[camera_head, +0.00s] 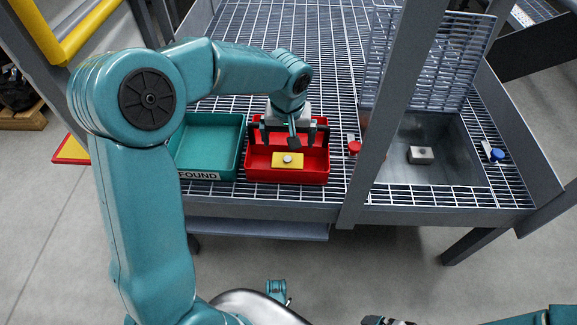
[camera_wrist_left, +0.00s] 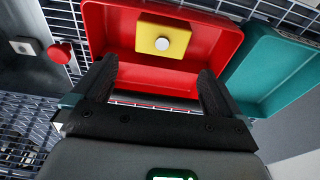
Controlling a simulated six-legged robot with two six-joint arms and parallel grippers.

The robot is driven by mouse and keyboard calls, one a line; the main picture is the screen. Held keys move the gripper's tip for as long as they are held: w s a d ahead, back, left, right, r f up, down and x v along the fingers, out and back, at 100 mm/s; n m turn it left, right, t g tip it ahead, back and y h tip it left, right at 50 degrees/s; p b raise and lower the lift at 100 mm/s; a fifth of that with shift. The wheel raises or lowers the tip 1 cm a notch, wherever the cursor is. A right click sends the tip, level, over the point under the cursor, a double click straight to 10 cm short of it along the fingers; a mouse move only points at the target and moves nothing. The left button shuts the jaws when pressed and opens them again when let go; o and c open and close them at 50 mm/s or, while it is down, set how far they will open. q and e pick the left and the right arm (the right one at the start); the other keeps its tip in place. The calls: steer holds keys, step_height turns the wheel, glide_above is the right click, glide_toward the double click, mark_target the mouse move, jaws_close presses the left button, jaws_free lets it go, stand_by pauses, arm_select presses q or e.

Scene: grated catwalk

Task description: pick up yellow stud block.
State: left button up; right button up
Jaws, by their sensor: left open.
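The yellow stud block (camera_head: 284,161) lies in the red tray (camera_head: 300,177), near the tray's front wall. It is a flat yellow block with a round pale stud on top. In the left wrist view the yellow stud block (camera_wrist_left: 154,39) lies beyond the fingertips, with nothing between the fingers. My left gripper (camera_head: 291,138) is open and points down over the red tray, behind the block; it also shows in the left wrist view (camera_wrist_left: 156,80). My right gripper is not clearly in view.
A teal bin (camera_head: 209,141) labelled "FOUND" stands left of the red tray. To the right, past a grey post (camera_head: 393,110), a recess holds a grey block (camera_head: 421,155). A red knob (camera_head: 354,147) and a blue knob (camera_head: 496,154) flank it. An open grating panel (camera_head: 440,50) stands behind.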

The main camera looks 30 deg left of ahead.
mark_target(287, 160)
arm_select(q)
steer(key=f, duration=0.2)
steer(key=f+b, duration=0.1)
steer(key=f, duration=0.2)
steer(key=shift+w+a+f, duration=0.15)
steer(key=shift+w+f, duration=0.05)
steer(key=f+b, duration=0.1)
steer(key=f, duration=0.1)
steer(key=f+b, duration=0.2)
steer(key=f, duration=0.1)
steer(key=shift+w+a+f, duration=0.15)
steer(key=shift+a, duration=0.05)
steer(key=c, duration=0.7)
steer(key=shift+c, duration=0.2)
